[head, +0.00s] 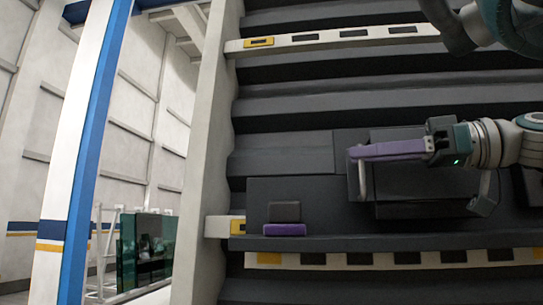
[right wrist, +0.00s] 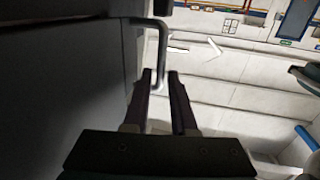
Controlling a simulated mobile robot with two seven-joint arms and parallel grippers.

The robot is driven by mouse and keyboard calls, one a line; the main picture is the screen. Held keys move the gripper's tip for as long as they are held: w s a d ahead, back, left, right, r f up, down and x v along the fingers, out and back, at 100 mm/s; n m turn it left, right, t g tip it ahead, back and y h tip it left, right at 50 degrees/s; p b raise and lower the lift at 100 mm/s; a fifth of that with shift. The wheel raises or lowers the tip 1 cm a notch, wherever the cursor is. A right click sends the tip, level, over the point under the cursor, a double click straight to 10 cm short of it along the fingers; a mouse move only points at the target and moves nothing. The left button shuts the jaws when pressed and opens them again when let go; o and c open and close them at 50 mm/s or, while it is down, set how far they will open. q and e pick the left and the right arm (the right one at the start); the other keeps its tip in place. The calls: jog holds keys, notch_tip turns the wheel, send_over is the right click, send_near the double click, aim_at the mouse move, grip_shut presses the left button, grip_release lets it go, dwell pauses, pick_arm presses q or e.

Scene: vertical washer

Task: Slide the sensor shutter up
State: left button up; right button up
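The likely sensor shutter is a dark rectangular panel (head: 415,185) on the ribbed dark wall in the head view, with a pale rod handle (head: 362,182) at its left side. My right gripper (head: 355,152) comes in from the right, its purple fingers pointing left across the panel's upper part, at the handle's top end. In the right wrist view the fingertips (right wrist: 160,73) stand apart, with the bent grey handle (right wrist: 162,45) reaching down between them. Gaps show beside the rod; contact is not clear.
A small grey and purple block (head: 285,230) sits left of the panel. Striped rails (head: 390,259) cross below and above (head: 330,37). A pale upright post (head: 208,150) stands left of the wall. Green glass panes (head: 145,245) stand farther left.

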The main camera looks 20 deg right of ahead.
jog(key=shift+w+a+f, duration=0.1)
jog(key=shift+w+a, duration=0.4)
grip_shut()
dwell(1.2)
